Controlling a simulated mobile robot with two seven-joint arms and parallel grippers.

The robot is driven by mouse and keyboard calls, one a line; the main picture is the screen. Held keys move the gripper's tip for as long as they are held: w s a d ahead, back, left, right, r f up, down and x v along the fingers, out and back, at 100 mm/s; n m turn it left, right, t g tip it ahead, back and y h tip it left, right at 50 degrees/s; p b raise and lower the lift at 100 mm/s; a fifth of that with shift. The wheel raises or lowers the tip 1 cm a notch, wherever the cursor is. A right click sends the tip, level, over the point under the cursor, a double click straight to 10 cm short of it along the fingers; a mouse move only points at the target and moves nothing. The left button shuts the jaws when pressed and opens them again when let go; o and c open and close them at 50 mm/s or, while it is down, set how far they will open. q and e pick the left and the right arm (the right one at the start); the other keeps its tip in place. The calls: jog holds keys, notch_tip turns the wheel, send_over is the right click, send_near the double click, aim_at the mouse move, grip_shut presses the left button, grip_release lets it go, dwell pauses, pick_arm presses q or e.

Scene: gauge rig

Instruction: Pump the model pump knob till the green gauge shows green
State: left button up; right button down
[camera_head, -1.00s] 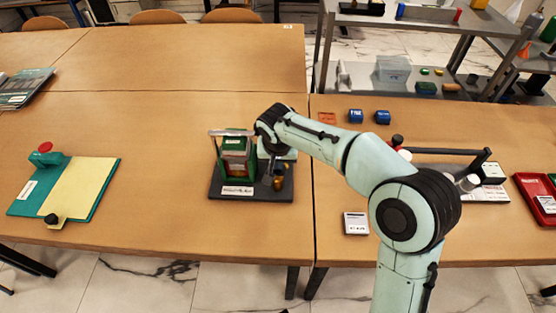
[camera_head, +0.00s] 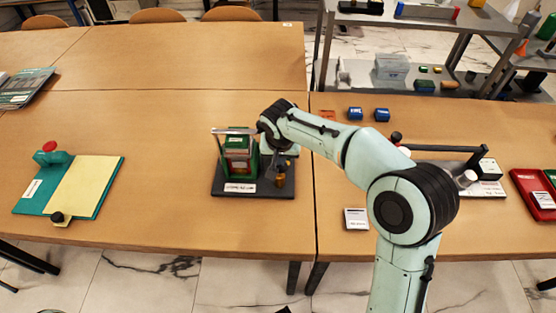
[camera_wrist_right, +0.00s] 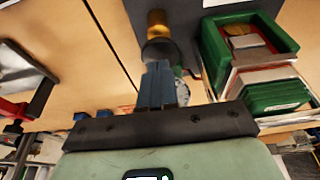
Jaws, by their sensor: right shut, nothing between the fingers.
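The model pump rig stands on a dark base (camera_head: 222,188) on the table, with a green upright frame (camera_head: 222,160) holding red, white and green layers. Its green part also shows in the right wrist view (camera_wrist_right: 215,50). A dark knob with a brass part (camera_head: 280,180) is on the right of the base; the round dark knob (camera_wrist_right: 158,50) and brass (camera_wrist_right: 157,20) show in the wrist view. My right gripper (camera_head: 279,168) is shut and empty, its fingertips (camera_wrist_right: 158,65) at or very near the knob; contact cannot be told. I cannot make out a gauge reading. My left gripper is out of view.
A teal board with a yellow sheet (camera_head: 82,185) and red knob lies left. Blue blocks (camera_head: 356,114), a white card (camera_head: 356,219), a device with a dark bar (camera_head: 440,149) and a red tray (camera_head: 522,185) are right.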

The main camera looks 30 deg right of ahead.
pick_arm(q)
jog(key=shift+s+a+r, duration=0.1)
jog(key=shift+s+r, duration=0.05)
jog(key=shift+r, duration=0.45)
pick_arm(e)
jog(key=v, duration=1)
jog(key=shift+r, duration=0.35)
jog(key=shift+w+a, duration=0.1)
